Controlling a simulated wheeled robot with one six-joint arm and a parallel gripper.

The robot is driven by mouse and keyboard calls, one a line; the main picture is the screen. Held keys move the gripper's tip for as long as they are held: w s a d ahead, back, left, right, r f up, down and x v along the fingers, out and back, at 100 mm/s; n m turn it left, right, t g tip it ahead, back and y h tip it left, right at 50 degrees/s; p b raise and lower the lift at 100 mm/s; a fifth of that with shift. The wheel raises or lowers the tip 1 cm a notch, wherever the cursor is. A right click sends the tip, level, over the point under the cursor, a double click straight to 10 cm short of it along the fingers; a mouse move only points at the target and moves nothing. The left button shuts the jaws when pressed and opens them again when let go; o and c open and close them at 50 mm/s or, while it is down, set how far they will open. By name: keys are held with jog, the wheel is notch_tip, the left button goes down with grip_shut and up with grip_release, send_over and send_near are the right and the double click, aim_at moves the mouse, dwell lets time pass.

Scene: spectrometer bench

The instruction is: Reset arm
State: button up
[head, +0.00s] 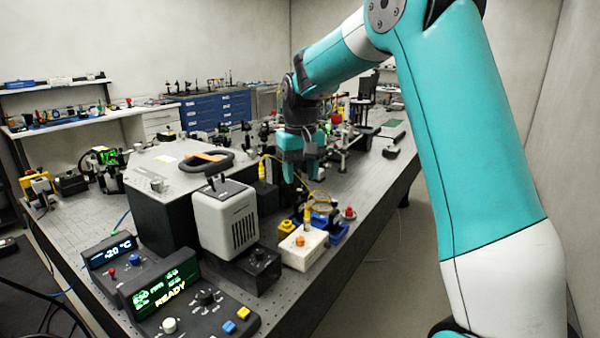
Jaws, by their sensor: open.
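My teal and white arm comes in from the right of the head view and reaches over the bench. My gripper (300,180) points down above the bench, right of the white boxy instrument and behind the yellow cable. Its fingers are dark and small in the picture. They look apart, and I see nothing held between them. Whether the fingertips touch anything below is hidden by the clutter.
The optical bench (350,212) is crowded with mounts. A white box instrument (226,217), a large grey box (165,170), a control panel (190,305) and a white box with an orange knob (302,246) stand near.

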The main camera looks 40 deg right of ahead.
dwell(0.3)
jog(key=s+a+r+n+y, duration=0.2)
jog(key=s+a+n, duration=0.4)
jog(key=s+a, duration=0.9)
jog(key=s+a+f+n+y, duration=0.1)
jog(key=s+a+n, duration=0.3)
jog(key=s+a, duration=0.5)
jog(key=s+y, duration=0.1)
jog(key=s, duration=0.3)
jog(key=shift+f, duration=0.4)
jog(key=shift+s+a, duration=0.1)
jog(key=shift+s, duration=0.05)
jog(key=shift+c, duration=0.5)
